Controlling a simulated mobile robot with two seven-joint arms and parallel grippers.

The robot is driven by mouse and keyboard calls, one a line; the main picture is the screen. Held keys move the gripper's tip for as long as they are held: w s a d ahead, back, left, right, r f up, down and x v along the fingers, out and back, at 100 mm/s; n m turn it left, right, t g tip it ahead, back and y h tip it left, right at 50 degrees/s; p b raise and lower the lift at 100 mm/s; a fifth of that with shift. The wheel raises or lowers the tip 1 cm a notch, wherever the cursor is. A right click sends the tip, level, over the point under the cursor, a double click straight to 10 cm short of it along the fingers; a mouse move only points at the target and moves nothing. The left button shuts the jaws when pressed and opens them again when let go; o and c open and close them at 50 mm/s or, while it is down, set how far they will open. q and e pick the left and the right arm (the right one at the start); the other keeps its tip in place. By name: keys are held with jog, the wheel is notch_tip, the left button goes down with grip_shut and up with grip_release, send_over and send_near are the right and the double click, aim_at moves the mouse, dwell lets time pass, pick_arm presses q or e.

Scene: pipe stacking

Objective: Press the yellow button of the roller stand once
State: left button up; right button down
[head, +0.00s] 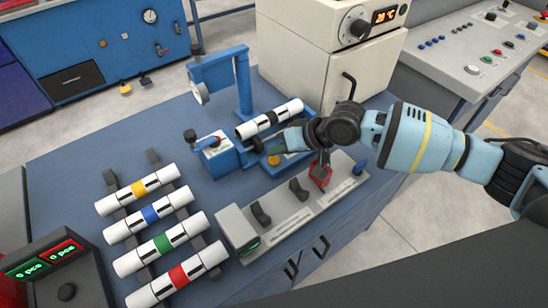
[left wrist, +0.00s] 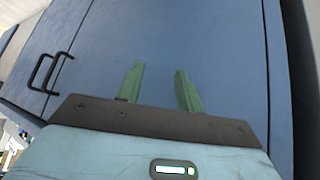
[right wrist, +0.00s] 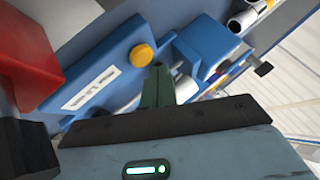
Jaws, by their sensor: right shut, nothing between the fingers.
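The roller stand is blue and bears a white pipe with black bands (head: 270,119) in the head view. Its round yellow button (right wrist: 143,54) shows clearly in the right wrist view, on a blue body with a white label (right wrist: 90,89). In the head view the button (head: 274,160) shows small, just below my right gripper (head: 277,148). My right gripper's green fingers (right wrist: 157,72) are shut with nothing between them, their tips close to the button; I cannot tell whether they touch it. My left gripper (left wrist: 160,78) is open and empty before a blue cabinet front.
White pipes with yellow (head: 138,187), blue, green and red bands lie on a rack at left. A grey box with black rockers and a red part (head: 320,172) stands along the front edge. A beige oven (head: 310,50) stands behind.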

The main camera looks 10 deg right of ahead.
aim_at(278, 161)
pick_arm(q)
jog(key=shift+f, duration=0.1)
pick_arm(e)
jog(key=shift+f, duration=0.45)
